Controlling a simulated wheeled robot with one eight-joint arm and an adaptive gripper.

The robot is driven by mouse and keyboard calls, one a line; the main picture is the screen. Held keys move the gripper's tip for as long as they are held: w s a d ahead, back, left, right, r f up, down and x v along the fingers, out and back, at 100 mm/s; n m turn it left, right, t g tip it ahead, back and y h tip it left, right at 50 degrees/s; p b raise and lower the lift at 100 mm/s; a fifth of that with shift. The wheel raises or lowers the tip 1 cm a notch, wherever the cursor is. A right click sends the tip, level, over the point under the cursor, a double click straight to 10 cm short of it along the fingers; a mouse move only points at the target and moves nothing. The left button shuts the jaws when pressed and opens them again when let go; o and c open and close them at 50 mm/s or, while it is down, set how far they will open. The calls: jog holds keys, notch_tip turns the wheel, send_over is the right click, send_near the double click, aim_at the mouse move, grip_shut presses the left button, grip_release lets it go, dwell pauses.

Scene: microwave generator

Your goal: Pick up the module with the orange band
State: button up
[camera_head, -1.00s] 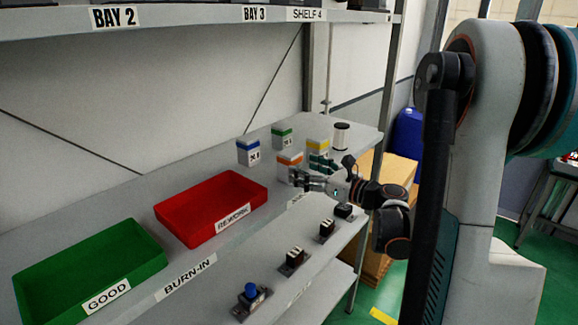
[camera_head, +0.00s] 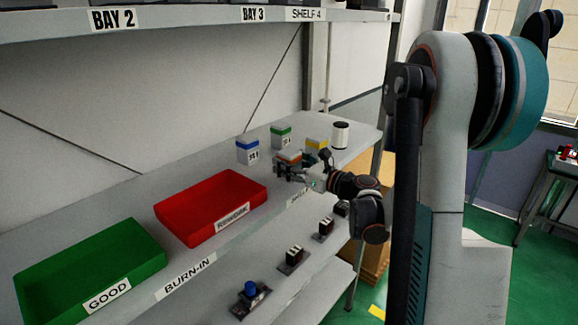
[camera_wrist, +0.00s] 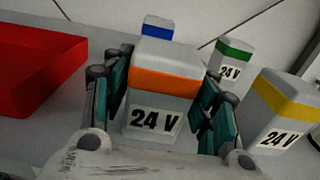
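The module with the orange band (camera_wrist: 165,88) is a grey-white block labelled "24 V", upright on the shelf. In the wrist view it stands between the two teal-padded fingers of my gripper (camera_wrist: 163,110). The fingers are spread to either side; a narrow gap shows at the right, and contact at the left is unclear. In the head view my gripper (camera_head: 287,170) is at the front of the orange-banded module (camera_head: 288,157) and partly hides it.
Modules with blue (camera_head: 248,150), green (camera_head: 281,136) and yellow (camera_head: 316,143) bands stand close by. A white spool (camera_head: 340,135) is behind right. Red REWORK (camera_head: 237,218) and green GOOD (camera_head: 60,306) trays lie to the left. An upper shelf (camera_head: 200,18) hangs above.

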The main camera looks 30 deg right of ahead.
jog(key=c, duration=0.6)
jog(key=shift+r, duration=0.1)
